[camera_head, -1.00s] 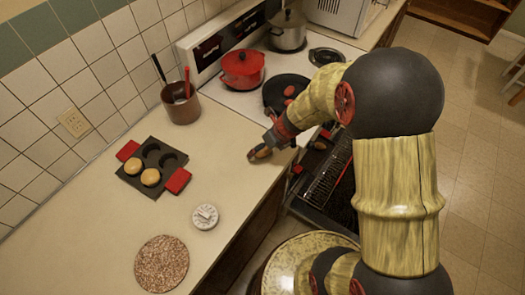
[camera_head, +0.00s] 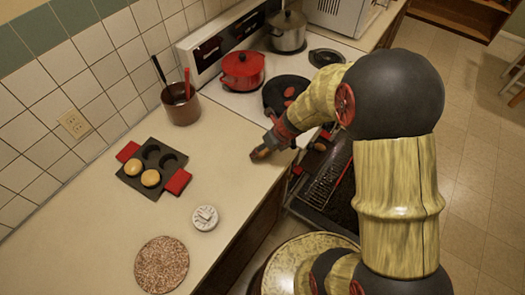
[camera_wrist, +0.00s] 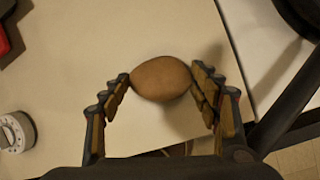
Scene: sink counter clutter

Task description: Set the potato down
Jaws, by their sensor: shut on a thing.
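The potato (camera_wrist: 162,79) is brown and oval, held between the two fingers of my gripper (camera_wrist: 162,88) in the wrist view. A finger touches it on each side. In the head view my gripper (camera_head: 267,150) is at the counter's right edge, near the stove, and the potato (camera_head: 259,153) shows small at its tip, partly hidden by the fingers. The potato is over or on the pale counter (camera_head: 225,150); I cannot tell whether it touches the surface.
A muffin pan (camera_head: 152,166) with two buns and red handles lies to the left. A white timer (camera_head: 205,217) and a round cork mat (camera_head: 161,264) lie nearer. A utensil crock (camera_head: 181,104) and red pot (camera_head: 242,70) stand behind. The counter between pan and gripper is clear.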

